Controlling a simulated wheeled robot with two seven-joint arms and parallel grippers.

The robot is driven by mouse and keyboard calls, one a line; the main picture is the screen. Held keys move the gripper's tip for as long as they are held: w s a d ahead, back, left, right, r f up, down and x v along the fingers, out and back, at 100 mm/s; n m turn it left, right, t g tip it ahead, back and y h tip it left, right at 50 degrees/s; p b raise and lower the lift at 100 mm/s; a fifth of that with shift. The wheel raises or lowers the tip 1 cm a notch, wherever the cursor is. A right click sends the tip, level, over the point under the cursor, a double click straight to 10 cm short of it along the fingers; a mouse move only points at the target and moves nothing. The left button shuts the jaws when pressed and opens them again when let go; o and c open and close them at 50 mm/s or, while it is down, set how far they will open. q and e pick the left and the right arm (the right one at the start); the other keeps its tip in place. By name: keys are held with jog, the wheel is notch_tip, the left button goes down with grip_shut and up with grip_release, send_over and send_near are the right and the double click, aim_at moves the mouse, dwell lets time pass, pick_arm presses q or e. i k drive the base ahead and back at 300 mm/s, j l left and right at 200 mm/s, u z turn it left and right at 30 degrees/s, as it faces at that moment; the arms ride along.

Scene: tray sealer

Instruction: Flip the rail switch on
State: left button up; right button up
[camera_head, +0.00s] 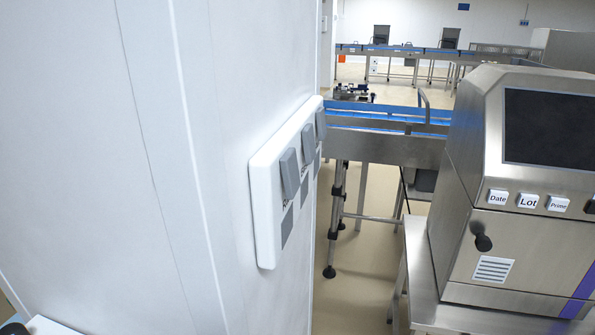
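A white switch panel (265,215) is mounted on the pale wall in the middle of the view, seen at a steep angle. It carries three grey rocker-like switches in a row: a near one (290,174), a middle one (308,144) and a far one (320,123). A grey label patch sits below each switch, and its text is not readable. Which one is the rail switch, and each switch's on or off position, I cannot tell. Neither of my grippers can be made out in view; nothing touches the panel.
The wall (90,140) fills the left side. A steel machine (520,240) with a dark screen, a black knob and labelled buttons stands on a steel table at the right. A blue-belted conveyor (390,120) runs behind. Bare floor (355,270) lies between wall and machine.

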aim_at(291, 180)
jog(key=k+l+u, duration=0.1)
jog(key=k+l, duration=0.5)
jog(key=l, duration=0.2)
jog(key=k+l+u, duration=0.1)
jog(key=k+l, duration=0.55)
jog(key=l, duration=0.1)
